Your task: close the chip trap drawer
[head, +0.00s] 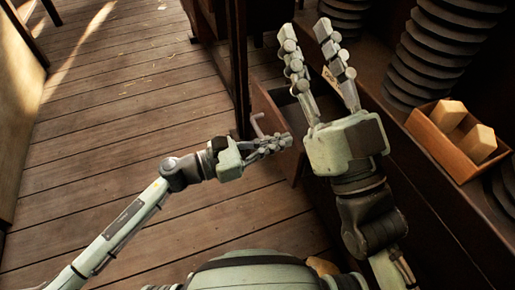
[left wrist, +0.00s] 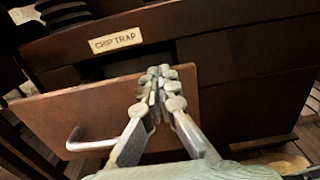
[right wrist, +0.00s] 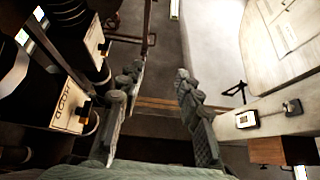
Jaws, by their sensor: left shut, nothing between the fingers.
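The chip trap drawer has a brown wooden front (left wrist: 75,112) with a bent metal handle (left wrist: 90,142). It stands pulled out, with a dark gap behind its front, below the label "CHIP TRAP" (left wrist: 115,41). In the head view the drawer (head: 268,108) sticks out of the dark cabinet. My left gripper (head: 284,143) is shut and empty at the drawer front, right of the handle in the left wrist view (left wrist: 160,78); I cannot tell whether it touches. My right gripper (head: 307,36) is open and empty above the cabinet side, and shows open in the right wrist view (right wrist: 158,78).
A wooden box (head: 452,148) with pale blocks sits on the cabinet ledge at right. Dark ribbed columns (head: 430,55) rise behind it. A dark upright post (head: 239,70) stands beyond the drawer. The plank floor (head: 105,130) at left is clear.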

